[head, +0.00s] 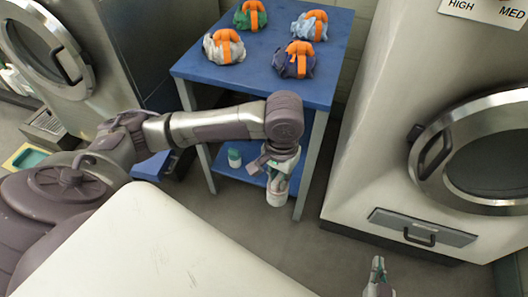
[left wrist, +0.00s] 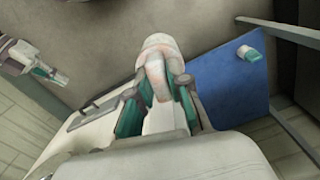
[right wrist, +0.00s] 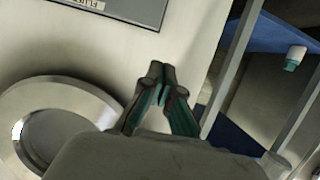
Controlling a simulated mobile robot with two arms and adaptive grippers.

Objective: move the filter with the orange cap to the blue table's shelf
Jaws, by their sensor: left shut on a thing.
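My left gripper (head: 278,172) is shut on a whitish filter (head: 276,193) in front of the blue table (head: 262,84). In the left wrist view the filter (left wrist: 157,48) has pinkish-orange tints and sits between the fingers (left wrist: 160,90); its cap cannot be made out clearly. The lower blue shelf (head: 250,174) is behind and to the left of the held filter; it also shows in the left wrist view (left wrist: 222,90). My right gripper (head: 378,270) is empty with its fingertips together, low at the front right; its fingers show in the right wrist view (right wrist: 160,78).
A white filter with a teal cap (head: 234,158) stands on the shelf; it also shows in the right wrist view (right wrist: 294,58). Several cloth bundles with orange straps (head: 224,46) lie on the tabletop. Washing machines (head: 380,130) flank the table. Grey table legs frame the shelf.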

